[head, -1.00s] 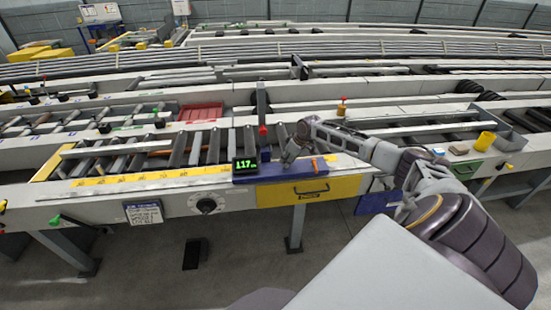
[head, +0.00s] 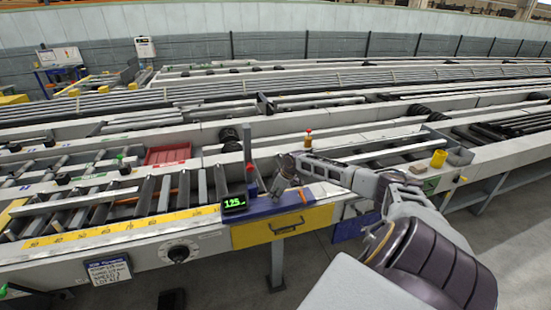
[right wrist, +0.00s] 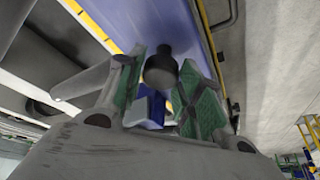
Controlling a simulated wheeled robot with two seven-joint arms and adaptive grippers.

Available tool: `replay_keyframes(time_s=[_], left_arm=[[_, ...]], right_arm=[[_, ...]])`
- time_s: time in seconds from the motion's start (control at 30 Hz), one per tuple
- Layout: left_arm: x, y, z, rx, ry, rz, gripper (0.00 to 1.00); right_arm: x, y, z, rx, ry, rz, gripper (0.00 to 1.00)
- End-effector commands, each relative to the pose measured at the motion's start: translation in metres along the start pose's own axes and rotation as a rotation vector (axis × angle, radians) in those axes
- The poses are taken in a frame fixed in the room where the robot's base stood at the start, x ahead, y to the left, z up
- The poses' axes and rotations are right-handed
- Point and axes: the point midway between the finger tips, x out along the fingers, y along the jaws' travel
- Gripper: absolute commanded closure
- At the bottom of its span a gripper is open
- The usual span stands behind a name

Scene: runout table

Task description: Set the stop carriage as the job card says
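The stop carriage (head: 268,206) is a blue block on the yellow-scaled front rail of the runout table. Its small display (head: 234,203) shows green digits that look like 125. A dark upright stop plate (head: 247,150) and a red knob (head: 250,173) stand by it. My right gripper (head: 283,182) is low over the carriage. In the right wrist view its green-padded fingers (right wrist: 163,88) stand apart on both sides of a dark round knob (right wrist: 160,68), with a small gap showing. The job card (head: 108,270) hangs on the front face, its text too small to read surely. My left gripper is out of view.
A yellow panel with a handle (head: 284,227) is below the carriage. A black dial (head: 178,254) is on the front face. A red tray (head: 167,154) lies behind the rollers. A yellow cup (head: 438,158) stands to the right. More conveyors fill the back.

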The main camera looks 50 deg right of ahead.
Motion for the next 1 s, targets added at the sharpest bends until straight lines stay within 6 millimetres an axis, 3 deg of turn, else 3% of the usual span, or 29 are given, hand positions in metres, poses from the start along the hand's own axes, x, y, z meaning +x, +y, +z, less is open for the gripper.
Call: replay_keyframes(time_s=[0.13,0.63,1.0], left_arm=[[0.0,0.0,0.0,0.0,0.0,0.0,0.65],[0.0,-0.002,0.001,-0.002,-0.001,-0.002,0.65],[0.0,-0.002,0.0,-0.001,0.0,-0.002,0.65]], right_arm=[[0.0,0.0,0.0,0.0,0.0,0.0,0.45],[-0.004,0.001,0.0,0.0,0.0,0.001,0.45],[-0.032,0.0,0.0,-0.001,-0.001,0.001,0.45]])
